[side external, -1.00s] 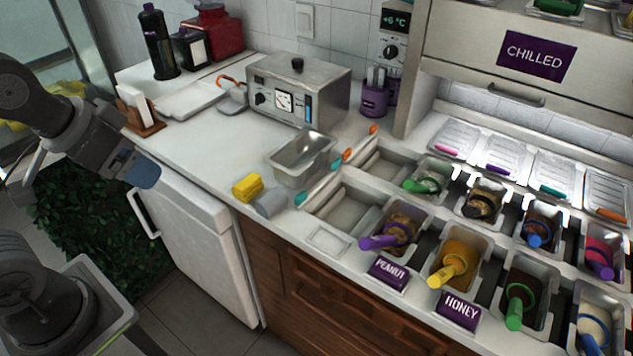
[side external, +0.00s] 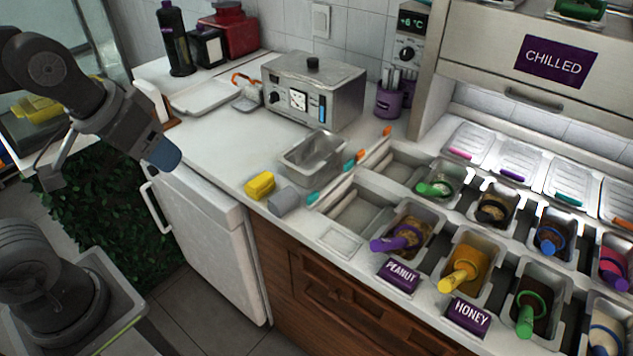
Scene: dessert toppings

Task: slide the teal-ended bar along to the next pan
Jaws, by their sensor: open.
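The teal-ended bar (side external: 331,182) is a thin pale bar with a teal tip at each end. It lies across the left end of the front pan row, beside an empty front pan (side external: 341,222). My gripper (side external: 165,156) is at the left, over the front edge of the counter near the white door. It is open, well apart from the bar, and nothing shows in it. Its grey-blue end hides the gap between the fingers.
An orange-ended bar (side external: 374,143) lies behind the teal one. An empty steel pan (side external: 313,157), yellow sponge (side external: 260,186) and grey block (side external: 284,201) stand left of the bar. Filled pans with coloured handles, including a honey pan (side external: 490,260), lie to the right.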

